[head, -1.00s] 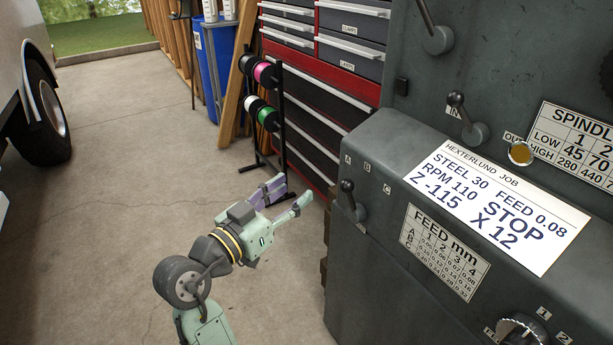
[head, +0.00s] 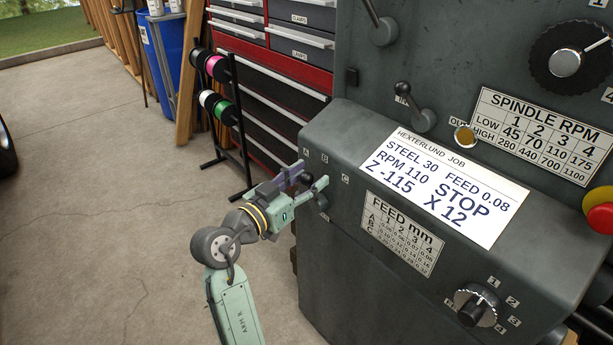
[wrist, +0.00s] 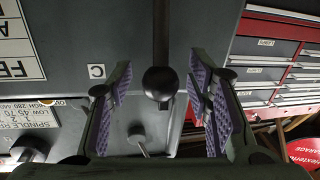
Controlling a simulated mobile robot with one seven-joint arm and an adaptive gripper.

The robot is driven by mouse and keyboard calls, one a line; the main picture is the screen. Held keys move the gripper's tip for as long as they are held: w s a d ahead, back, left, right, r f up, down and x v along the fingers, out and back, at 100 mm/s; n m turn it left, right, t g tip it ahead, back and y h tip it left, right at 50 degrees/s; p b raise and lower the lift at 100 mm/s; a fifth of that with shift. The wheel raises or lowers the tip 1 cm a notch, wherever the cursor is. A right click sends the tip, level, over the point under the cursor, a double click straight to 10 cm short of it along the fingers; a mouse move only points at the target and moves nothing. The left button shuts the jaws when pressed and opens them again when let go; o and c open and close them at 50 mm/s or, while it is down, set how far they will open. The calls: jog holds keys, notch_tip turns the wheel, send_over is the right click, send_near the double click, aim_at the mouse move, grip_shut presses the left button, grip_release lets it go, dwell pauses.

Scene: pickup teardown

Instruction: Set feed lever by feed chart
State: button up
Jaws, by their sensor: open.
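The feed lever, a dark rod with a black ball knob (head: 307,178), stands at the left end of the grey machine's front ledge, below the letters A, B and C (head: 345,180). My gripper (head: 309,176) is open around the knob. In the wrist view the knob (wrist: 160,82) sits between the two purple-padded fingers, with gaps on both sides. The letter C plate (wrist: 96,71) shows left of the lever there. The FEED mm chart (head: 402,232) is on the front panel; its small figures are hard to read. The job card (head: 447,187) reads FEED 0.08.
A numbered selector knob (head: 477,306) is at the lower right of the panel. Another lever (head: 416,112) and a red button (head: 600,211) are higher up. A spool rack (head: 228,115) and a red tool chest (head: 270,70) stand behind.

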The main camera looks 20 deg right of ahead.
jog(key=shift+c, duration=0.2)
grip_shut()
dwell(0.5)
